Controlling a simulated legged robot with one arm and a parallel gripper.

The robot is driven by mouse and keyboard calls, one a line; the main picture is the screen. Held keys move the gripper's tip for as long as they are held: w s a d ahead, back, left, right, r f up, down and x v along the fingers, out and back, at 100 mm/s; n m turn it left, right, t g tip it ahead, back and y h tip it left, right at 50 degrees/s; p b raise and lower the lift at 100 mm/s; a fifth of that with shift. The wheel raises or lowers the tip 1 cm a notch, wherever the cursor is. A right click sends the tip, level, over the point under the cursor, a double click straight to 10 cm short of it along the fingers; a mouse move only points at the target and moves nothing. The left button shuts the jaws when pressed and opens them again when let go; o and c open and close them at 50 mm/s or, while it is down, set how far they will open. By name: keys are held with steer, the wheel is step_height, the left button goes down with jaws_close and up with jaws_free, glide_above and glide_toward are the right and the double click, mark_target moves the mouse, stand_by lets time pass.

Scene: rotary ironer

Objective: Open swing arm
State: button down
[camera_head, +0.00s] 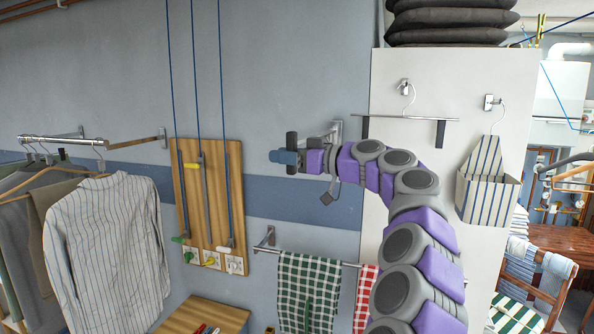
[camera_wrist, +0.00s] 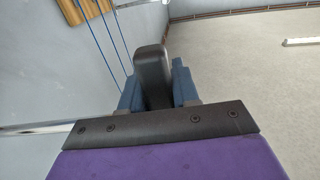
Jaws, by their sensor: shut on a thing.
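My gripper (camera_head: 284,157) is in front of the blue-grey wall in the head view, with its blue fingers pointing left. It is shut on a dark, rounded upright handle (camera_head: 292,139). In the wrist view the handle (camera_wrist: 153,68) stands between the two blue fingers of my gripper (camera_wrist: 154,88). A metal wall bracket (camera_head: 337,131) shows just behind my wrist. A silver rod (camera_wrist: 38,129) runs in from the left in the wrist view. My gripper hides how the handle, rod and bracket join, so I cannot tell how far the swing arm is turned.
A wooden board (camera_head: 212,210) with blue cords hangs on the wall to the left. A striped shirt (camera_head: 103,245) hangs further left. A towel rail (camera_head: 330,259) with a green checked towel (camera_head: 308,290) is below. A white panel (camera_head: 400,78) stands to the right.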

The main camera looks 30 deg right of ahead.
steer(key=w+a+m+t+h+b, duration=0.1)
steer(key=w+a+m+h+b, duration=0.1)
steer(key=w, duration=0.3)
steer(key=shift+w+a+t+h, duration=0.2)
steer(key=shift+w+t+h, duration=0.1)
steer(key=shift+h, duration=0.2)
steer(key=c, duration=0.9)
jaws_free()
steer(key=shift+d, duration=0.1)
steer(key=shift+s, duration=0.1)
steer(key=b+v, duration=0.1)
steer(key=v, duration=1.6)
steer(key=shift+f, duration=0.15)
